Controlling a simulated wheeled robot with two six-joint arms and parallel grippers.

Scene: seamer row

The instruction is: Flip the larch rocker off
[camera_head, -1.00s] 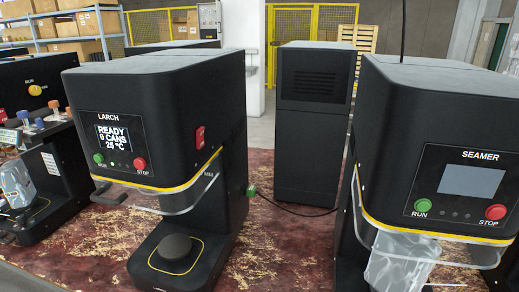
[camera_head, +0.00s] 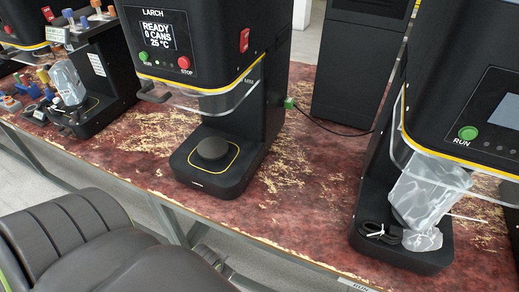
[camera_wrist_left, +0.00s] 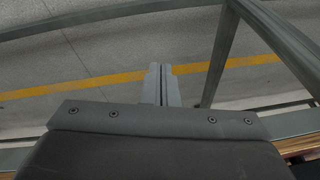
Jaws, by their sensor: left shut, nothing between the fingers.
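The Larch machine (camera_head: 205,60) stands on the bench at the upper middle of the head view. Its screen (camera_head: 158,34) reads READY, 0 CANS, 25 °C. A small red rocker (camera_head: 244,40) sits on its right side panel; which way it is tipped is too small to tell. A green button (camera_head: 144,56) and a red STOP button (camera_head: 184,62) are on its front. My left gripper (camera_wrist_left: 161,75) is shut and empty in the left wrist view, above the floor, with no machine near it there. My right gripper is not in view.
The Seamer machine (camera_head: 480,100) stands at the right, with a clear plastic bag (camera_head: 425,190) and a black coil (camera_head: 378,232) at its base. A black cable (camera_head: 335,127) crosses the red, worn bench (camera_head: 300,195).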

